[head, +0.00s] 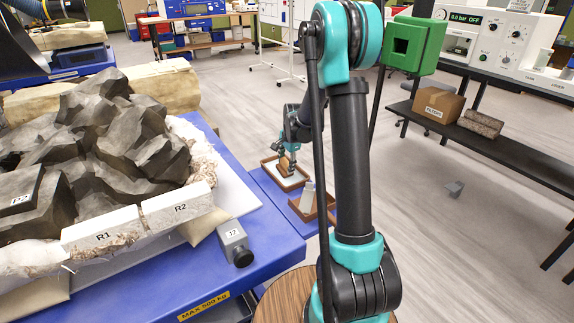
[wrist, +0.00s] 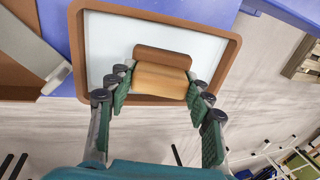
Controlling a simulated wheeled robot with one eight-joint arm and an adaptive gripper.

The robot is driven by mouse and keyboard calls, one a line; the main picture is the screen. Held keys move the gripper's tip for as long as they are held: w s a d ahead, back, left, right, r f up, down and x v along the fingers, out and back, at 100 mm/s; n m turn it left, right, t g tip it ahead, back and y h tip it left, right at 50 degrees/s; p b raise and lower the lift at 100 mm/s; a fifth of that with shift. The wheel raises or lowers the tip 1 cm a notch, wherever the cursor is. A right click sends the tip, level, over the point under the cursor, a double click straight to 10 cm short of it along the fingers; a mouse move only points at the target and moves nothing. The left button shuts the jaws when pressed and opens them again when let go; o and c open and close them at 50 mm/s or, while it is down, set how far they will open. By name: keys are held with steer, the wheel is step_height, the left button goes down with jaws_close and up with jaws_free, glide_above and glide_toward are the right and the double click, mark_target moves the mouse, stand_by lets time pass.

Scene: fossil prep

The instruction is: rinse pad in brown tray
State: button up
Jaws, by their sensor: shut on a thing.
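The brown tray (wrist: 235,55), with a pale, light-blue inside, lies below my gripper in the wrist view. It also shows in the head view (head: 270,177), on a blue surface beyond my arm. My gripper (wrist: 155,84) is over the tray and shut on the pad (wrist: 160,82). The pad is a tan-brown block with a darker brown face, held between the fingers. In the head view my gripper (head: 286,166) is low over the tray, and the pad is hard to make out. I cannot tell whether the pad touches the tray's inside.
A second brown tray (head: 325,213) with a grey flat piece (head: 307,197) lies next to the first. A blue table (head: 260,243) with a large dark rock and a grey block (head: 234,243) is at left. A dark bench (head: 490,148) stands at right. Open floor lies between.

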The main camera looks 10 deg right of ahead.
steer(key=shift+s, duration=0.1)
steer(key=shift+s+d, duration=0.2)
steer(key=shift+s, duration=0.2)
steer(key=shift+w, duration=0.1)
stand_by(0.3)
steer(key=shift+w+a, duration=0.2)
steer(key=shift+w, duration=0.25)
steer(key=shift+s, duration=0.1)
steer(key=shift+s+d, duration=0.2)
steer(key=shift+s, duration=0.25)
steer(key=shift+w+a, duration=0.2)
steer(key=shift+w, duration=0.35)
